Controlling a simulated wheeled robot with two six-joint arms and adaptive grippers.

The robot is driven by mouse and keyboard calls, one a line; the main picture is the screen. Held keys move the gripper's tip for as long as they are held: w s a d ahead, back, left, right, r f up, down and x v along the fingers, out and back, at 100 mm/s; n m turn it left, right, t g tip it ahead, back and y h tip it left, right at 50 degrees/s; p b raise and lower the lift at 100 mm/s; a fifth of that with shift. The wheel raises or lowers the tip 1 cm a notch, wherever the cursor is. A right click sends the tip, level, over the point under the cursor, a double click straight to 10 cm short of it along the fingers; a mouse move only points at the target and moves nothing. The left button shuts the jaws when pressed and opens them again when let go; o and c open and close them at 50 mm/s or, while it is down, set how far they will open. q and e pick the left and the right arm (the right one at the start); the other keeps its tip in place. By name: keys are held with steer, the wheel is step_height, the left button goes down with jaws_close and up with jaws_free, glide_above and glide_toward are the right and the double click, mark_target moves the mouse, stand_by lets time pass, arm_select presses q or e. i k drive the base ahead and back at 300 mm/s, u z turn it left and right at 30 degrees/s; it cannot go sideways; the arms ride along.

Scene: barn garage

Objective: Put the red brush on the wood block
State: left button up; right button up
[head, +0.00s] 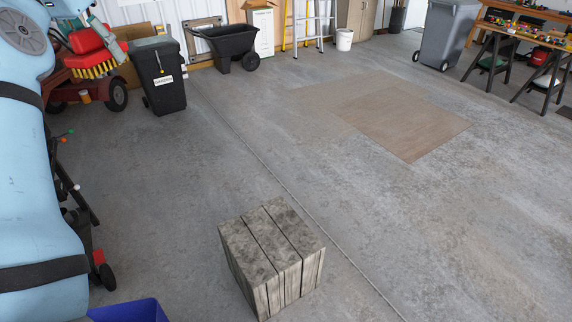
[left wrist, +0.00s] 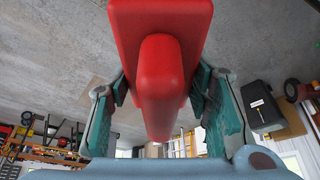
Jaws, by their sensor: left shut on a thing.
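The red brush (head: 88,42), with yellow bristles pointing down, is at the upper left of the head view. My left gripper (head: 70,28) is shut on it and holds it up in the air. In the left wrist view the red brush (left wrist: 160,75) sits between the two teal fingers of my left gripper (left wrist: 160,95) and hides much of the middle. The wood block (head: 268,240), a grey weathered cube of planks, stands on the floor at the lower middle, with a bare top. The brush is well apart from the block. My right gripper is not in view.
A blue bin (head: 130,311) shows at the bottom edge, left of the block. A black wheeled bin (head: 158,80), a black cart (head: 228,42) and a red machine (head: 75,82) stand at the back left. The concrete floor around the block is mostly clear.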

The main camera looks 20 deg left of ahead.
mark_target(267, 242)
steer(key=i, duration=0.9)
steer(key=z, duration=2.15)
steer(key=k, duration=0.35)
steer(key=u, duration=2.25)
